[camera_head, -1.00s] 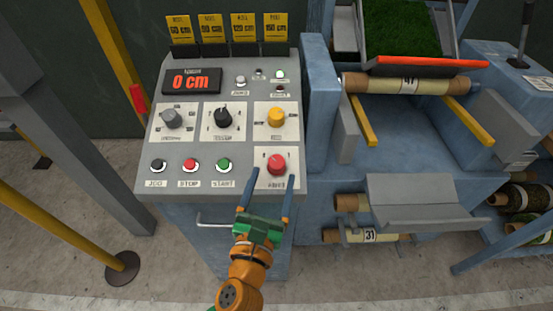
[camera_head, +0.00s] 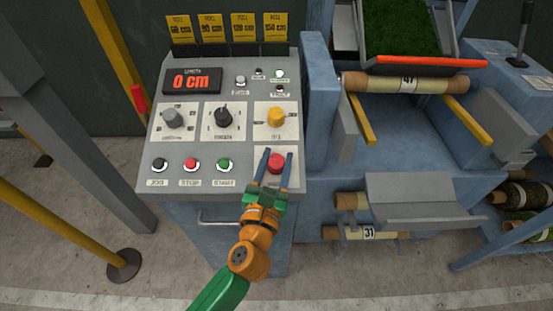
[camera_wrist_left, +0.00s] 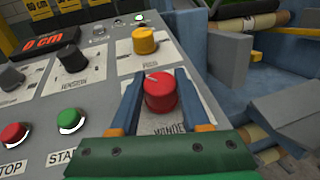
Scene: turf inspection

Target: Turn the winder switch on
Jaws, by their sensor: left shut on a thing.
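The winder switch is a red round knob (camera_head: 276,163) at the lower right of the grey control panel (camera_head: 145,180). It also shows in the middle of the wrist view (camera_wrist_left: 160,95), with a pale mark at its upper left edge; its label below is partly covered. My left gripper (camera_head: 276,154) has one blue finger on each side of the knob and is shut on it. Both fingers (camera_wrist_left: 159,76) show in the wrist view. My right gripper is in no view.
A yellow knob (camera_head: 276,117) sits just above the red one. A green START button (camera_head: 224,164) and a red STOP button (camera_head: 190,165) are to its left. The display (camera_head: 190,81) reads 0 cm. The blue roll machine (camera_head: 320,90) stands close on the right.

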